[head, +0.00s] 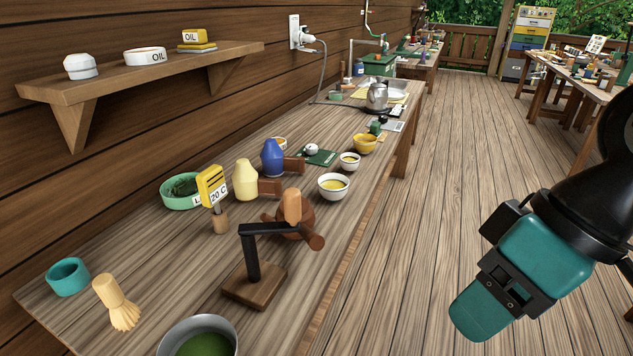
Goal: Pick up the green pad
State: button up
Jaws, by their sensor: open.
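A flat dark green pad (318,157) lies on the long wooden bench, past the blue bottle. A small white round thing (311,149) sits on it. My gripper (490,305) is at the lower right, over the floor and well apart from the bench and the pad. It is open, with nothing seen in it. Its teal and black parts are seen from the side, so the gap between the fingers is hard to make out.
Near the pad stand a blue bottle (272,158), a small white bowl (350,161) and a bowl of yellow (333,186). A black stand (252,262) and a whisk (117,302) are nearer. A shelf (140,74) juts from the wall. The floor (440,180) right of the bench is clear.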

aim_at(375, 129)
jog(key=k, duration=0.35)
jog(key=z, duration=1.35)
jog(key=i, duration=2.1)
jog(key=u, duration=0.5)
jog(key=i, duration=1.35)
jog(key=u, duration=1.65)
jog(key=i, duration=1.05)
jog(key=u, duration=0.85)
